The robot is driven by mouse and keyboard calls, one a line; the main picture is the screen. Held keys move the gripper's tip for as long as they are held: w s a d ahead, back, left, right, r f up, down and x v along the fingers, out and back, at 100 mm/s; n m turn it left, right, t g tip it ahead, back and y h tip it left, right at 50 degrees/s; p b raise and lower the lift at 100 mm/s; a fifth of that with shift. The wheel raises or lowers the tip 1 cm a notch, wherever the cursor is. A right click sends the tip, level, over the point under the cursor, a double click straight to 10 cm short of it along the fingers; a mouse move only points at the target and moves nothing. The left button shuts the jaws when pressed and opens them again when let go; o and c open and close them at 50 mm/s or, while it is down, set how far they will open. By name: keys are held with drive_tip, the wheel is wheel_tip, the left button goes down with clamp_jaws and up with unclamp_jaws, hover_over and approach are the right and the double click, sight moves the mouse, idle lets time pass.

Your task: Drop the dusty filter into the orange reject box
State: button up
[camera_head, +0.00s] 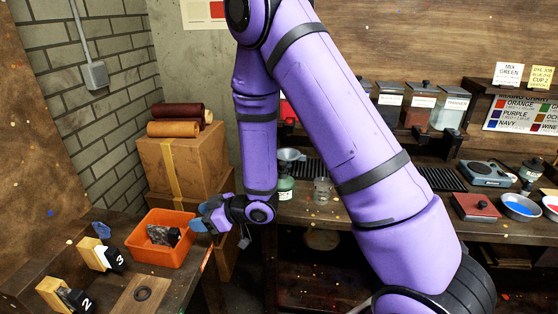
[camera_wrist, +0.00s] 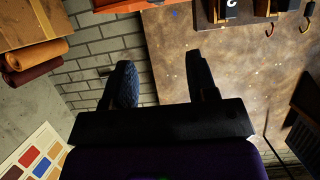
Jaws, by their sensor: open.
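The orange reject box (camera_head: 140,250) stands on the bench at the left in the head view. A dark grey, pale-flecked piece (camera_head: 163,236), which looks like the dusty filter, lies inside it, partly hidden by the box walls. My gripper (camera_head: 207,216) is just right of the box, at about rim height. In the wrist view my gripper (camera_wrist: 161,66) has its two fingers wide apart with nothing between them. An edge of the orange box (camera_wrist: 122,6) shows at the top of that view, beyond the fingers.
Wooden holders with black number tags, 3 (camera_head: 97,255) and 2 (camera_head: 63,297), stand left of the box. A dark ring (camera_head: 142,294) lies on a board in front. A cardboard box (camera_head: 187,165) with rolled leather stands behind. A funnel (camera_head: 291,155) sits on a bottle to the right.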

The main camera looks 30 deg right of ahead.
drive_tip(key=s+d+r+m+t+h, duration=0.1)
drive_tip(key=s+d+r+m+h, duration=0.15)
drive_tip(key=d+r+h, duration=0.5)
drive_tip(key=s+d+r+m+h, duration=0.1)
drive_tip(key=d+r+m+h, duration=0.15)
drive_tip(key=d+r, duration=0.85)
drive_tip(key=s+r+m+g, duration=0.1)
drive_tip(key=s+r, duration=0.3)
drive_tip(key=s, duration=0.4)
drive_tip(key=s+r+m+g, duration=0.1)
drive_tip(key=s+r, duration=0.3)
drive_tip(key=s, duration=0.4)
drive_tip(key=s+d+r+m+g, duration=0.1)
drive_tip(key=s+r+m+g, duration=0.1)
drive_tip(key=s, duration=0.6)
wheel_tip(320, 180, up, 3)
drive_tip(key=shift+s+f+m+h, duration=0.1)
drive_tip(key=shift+s+m+h, duration=0.2)
drive_tip(key=shift+m, duration=0.4)
